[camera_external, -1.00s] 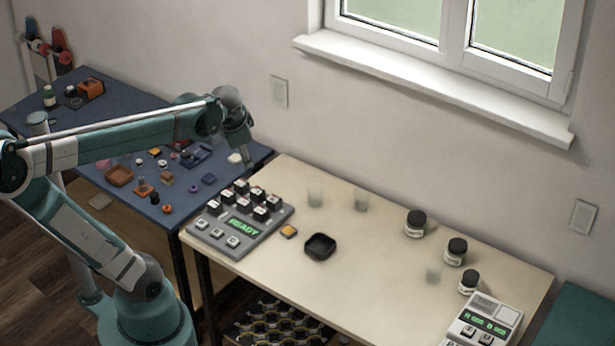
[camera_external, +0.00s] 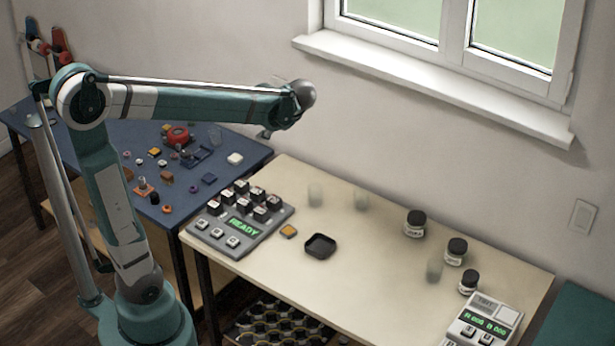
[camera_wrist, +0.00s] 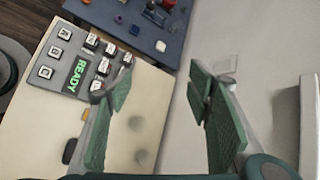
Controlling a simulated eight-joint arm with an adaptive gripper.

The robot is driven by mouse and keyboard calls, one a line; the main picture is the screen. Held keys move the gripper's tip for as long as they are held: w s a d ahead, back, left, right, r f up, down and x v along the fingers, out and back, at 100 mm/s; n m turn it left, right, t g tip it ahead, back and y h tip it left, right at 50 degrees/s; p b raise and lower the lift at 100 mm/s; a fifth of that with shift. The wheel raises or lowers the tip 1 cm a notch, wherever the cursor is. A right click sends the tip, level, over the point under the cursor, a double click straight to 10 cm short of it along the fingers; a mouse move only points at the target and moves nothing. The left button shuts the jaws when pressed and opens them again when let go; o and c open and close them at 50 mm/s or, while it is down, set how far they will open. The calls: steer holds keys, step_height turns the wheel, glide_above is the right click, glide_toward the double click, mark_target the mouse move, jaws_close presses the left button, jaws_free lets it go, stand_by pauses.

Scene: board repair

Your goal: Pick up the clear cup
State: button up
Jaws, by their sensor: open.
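Several clear, frosted-looking cups are in the external view. Two stand on the cream table's back half, a left one (camera_external: 315,195) and a right one (camera_external: 361,199). A third (camera_external: 434,269) stands among the dark-lidded jars. A clear container (camera_external: 215,137) also shows on the blue table. I cannot tell which cup is meant. In the wrist view, two faint round cup shapes (camera_wrist: 136,123) lie between my fingers' lines of sight, on the cream table below. My gripper (camera_wrist: 158,80) is open and empty, its two green fingers wide apart.
A grey keypad reading READY (camera_external: 243,226) sits at the cream table's left end. A black tray (camera_external: 320,246) and an orange-topped block (camera_external: 288,231) lie near it. Dark-lidded jars (camera_external: 415,223) and a second device (camera_external: 483,322) stand right. The wall is close behind.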

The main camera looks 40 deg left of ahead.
steer(key=w+d+f+m+g+y+b, duration=0.1)
steer(key=w+d+f+m+y, duration=0.15)
steer(key=w+d+y, duration=0.4)
steer(key=w+d+f+m+y+b, duration=0.1)
steer(key=w+d+m+y, duration=0.25)
steer(key=w+d, duration=0.65)
glide_toward(322, 191)
steer(key=shift+a+r+m+h+p, duration=0.3)
steer(key=shift+a+r+m, duration=0.1)
steer(key=shift+r, duration=0.25)
steer(key=shift+w+f, duration=0.1)
steer(key=shift+f, duration=0.25)
steer(key=shift+a, duration=0.1)
steer(key=shift+w+a+b, duration=0.2)
steer(key=shift+a+b, duration=0.25)
steer(key=shift+a, duration=1.2)
steer(key=shift+w+a+b, duration=0.2)
steer(key=shift+a+b, duration=0.2)
steer(key=shift+a, duration=1.25)
steer(key=shift+w+a+b, duration=0.15)
steer(key=shift+a+b, duration=0.35)
steer(key=shift+a, duration=0.75)
steer(key=shift+w+a+b, duration=0.1)
steer(key=shift+a+b, duration=0.35)
steer(key=shift+a, duration=0.85)
